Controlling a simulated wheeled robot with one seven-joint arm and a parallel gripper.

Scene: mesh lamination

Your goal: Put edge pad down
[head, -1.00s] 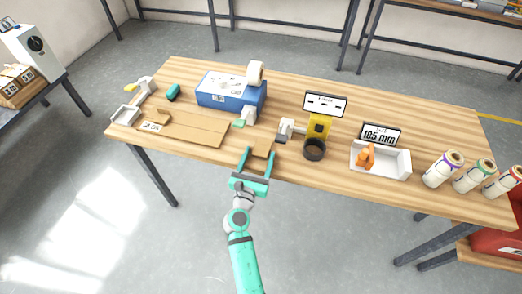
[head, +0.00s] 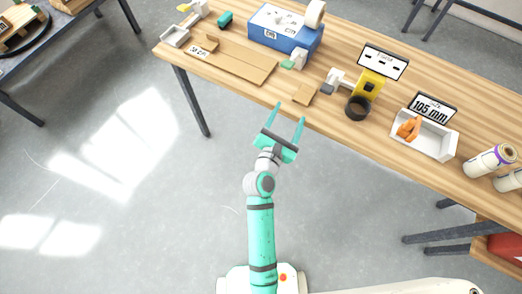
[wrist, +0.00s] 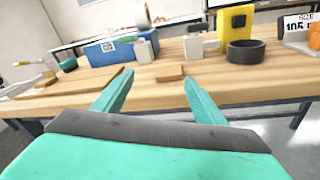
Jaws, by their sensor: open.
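The edge pad looks to be the small brown cardboard piece (head: 305,93) lying flat near the front edge of the wooden table. It also shows in the wrist view (wrist: 170,73), beyond my fingertips. My gripper (head: 290,111) is open and empty, its teal fingers apart, just off the table's front edge and short of the pad. In the wrist view the gap between my fingers (wrist: 157,82) holds nothing. No part of the pad touches the gripper.
A larger cardboard sheet (head: 232,60) lies left of the pad. A blue box (head: 284,30) stands behind. A black ring (head: 357,108), a yellow device (head: 370,84) and a white tray (head: 438,141) are to the right. Open floor lies in front of the table.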

